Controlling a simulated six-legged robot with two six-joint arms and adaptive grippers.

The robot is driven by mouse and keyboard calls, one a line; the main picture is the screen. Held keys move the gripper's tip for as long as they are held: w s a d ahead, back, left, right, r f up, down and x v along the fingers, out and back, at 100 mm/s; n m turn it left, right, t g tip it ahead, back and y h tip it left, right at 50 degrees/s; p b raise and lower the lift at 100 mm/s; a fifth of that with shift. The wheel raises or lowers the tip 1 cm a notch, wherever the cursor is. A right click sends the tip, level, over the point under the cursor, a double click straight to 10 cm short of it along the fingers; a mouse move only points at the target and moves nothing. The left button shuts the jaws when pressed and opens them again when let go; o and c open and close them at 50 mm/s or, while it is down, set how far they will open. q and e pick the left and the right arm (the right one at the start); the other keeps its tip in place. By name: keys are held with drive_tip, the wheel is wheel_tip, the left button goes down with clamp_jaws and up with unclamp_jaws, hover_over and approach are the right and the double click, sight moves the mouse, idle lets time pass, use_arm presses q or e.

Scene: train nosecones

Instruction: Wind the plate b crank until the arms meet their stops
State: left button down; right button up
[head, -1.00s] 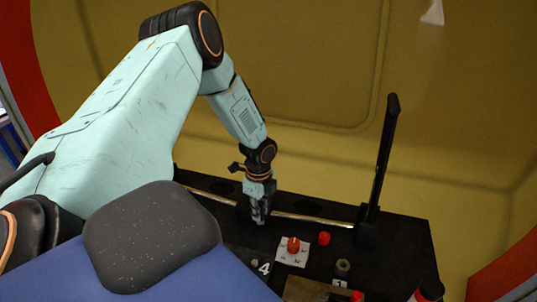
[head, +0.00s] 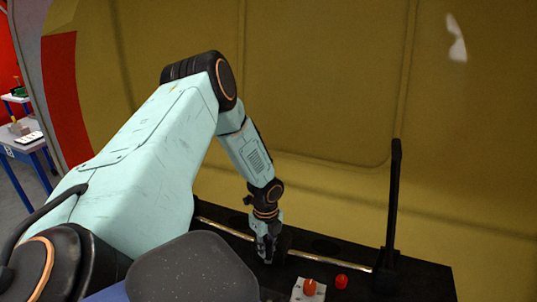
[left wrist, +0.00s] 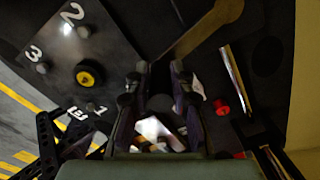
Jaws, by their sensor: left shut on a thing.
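My left gripper (head: 267,252) reaches down to the black bench in the head view, beside a thin bright rod (head: 325,258). In the left wrist view its two dark fingers (left wrist: 160,88) stand around a small dark piece, and it is shut on it. That piece is mostly hidden, so I cannot tell its full shape or whether it is the plate b crank. A black upright bar (head: 393,195) stands on the bench to the right. My right gripper is in neither view.
A red knob (head: 310,287) on a white card and a second red knob (head: 341,281) are right of the gripper. The wrist view shows a numbered dark plate (left wrist: 115,45) with a yellow-centred knob (left wrist: 90,73). A yellow wall (head: 310,90) rises behind the bench.

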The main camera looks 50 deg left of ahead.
use_arm(q)
drive_tip(key=shift+s+f, duration=0.2)
drive_tip(key=shift+s, duration=0.2)
drive_tip(key=c, duration=1.5)
unclamp_jaws()
drive_tip(key=shift+a, duration=0.1)
drive_tip(key=o, duration=0.3)
drive_tip(key=shift+s+a, duration=0.1)
drive_tip(key=shift+s, duration=0.1)
drive_tip(key=shift+o, duration=0.2)
drive_tip(key=shift+w+d+r, duration=0.1)
drive_tip(key=shift+w+d, duration=0.1)
drive_tip(key=shift+w, duration=0.1)
drive_tip(key=shift+a+r, duration=0.1)
drive_tip(key=shift+r, duration=0.55)
wheel_tip(320, 180, up, 10)
drive_tip(key=shift+f, duration=0.1)
drive_tip(key=shift+r, duration=0.45)
